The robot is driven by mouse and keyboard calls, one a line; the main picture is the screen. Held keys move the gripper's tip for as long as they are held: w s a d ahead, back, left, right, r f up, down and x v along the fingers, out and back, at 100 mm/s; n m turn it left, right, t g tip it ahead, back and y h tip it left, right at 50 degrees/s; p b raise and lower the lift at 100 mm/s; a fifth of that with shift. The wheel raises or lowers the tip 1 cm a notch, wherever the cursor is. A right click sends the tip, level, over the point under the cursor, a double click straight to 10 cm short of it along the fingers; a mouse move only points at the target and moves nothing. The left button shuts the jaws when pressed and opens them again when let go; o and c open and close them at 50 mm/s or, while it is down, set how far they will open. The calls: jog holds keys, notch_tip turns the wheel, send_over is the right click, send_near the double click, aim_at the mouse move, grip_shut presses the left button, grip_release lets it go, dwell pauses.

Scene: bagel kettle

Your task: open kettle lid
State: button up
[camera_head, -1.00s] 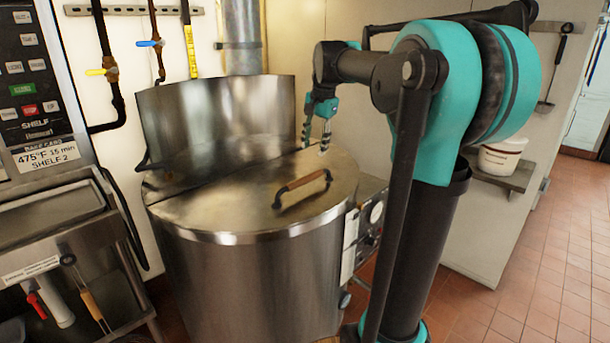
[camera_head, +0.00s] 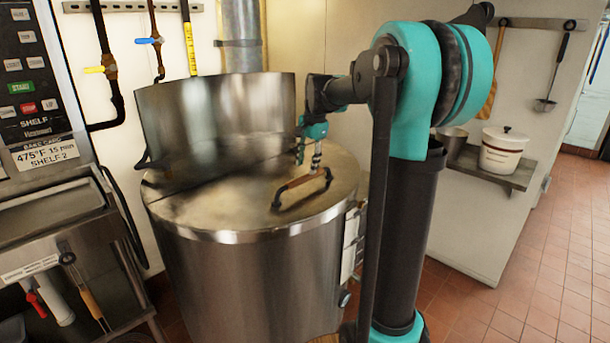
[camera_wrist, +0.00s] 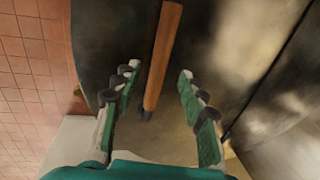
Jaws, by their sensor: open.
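The kettle (camera_head: 240,285) is a large steel drum with its flat lid (camera_head: 225,212) lying shut on top. A dark bracketed handle with a wooden grip (camera_head: 298,186) stands on the lid's front right part. My gripper (camera_head: 308,157) is open over the lid, close to the far right end of the handle. In the wrist view my open gripper (camera_wrist: 158,84) has one finger on each side of the wooden handle (camera_wrist: 163,50), with gaps to both. I cannot tell how far down the fingertips reach beside it.
A curved steel wall (camera_head: 215,115) rises behind the lid. A control box (camera_head: 353,240) is on the kettle's right side. An oven panel and shelf stand left. A white lidded pot (camera_head: 502,150) sits on a wall shelf to the right. Open tiled floor (camera_head: 540,260) lies right.

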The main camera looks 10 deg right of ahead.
aim_at(305, 176)
jog(key=shift+w+a+f, duration=0.1)
jog(key=shift+w+f, duration=0.05)
jog(key=shift+f, duration=0.65)
jog(key=shift+w+a+f, duration=0.1)
jog(key=shift+f, duration=0.65)
jog(key=shift+w+a+f, duration=0.1)
jog(key=shift+w+f, duration=0.05)
jog(key=shift+f, duration=0.65)
grip_shut()
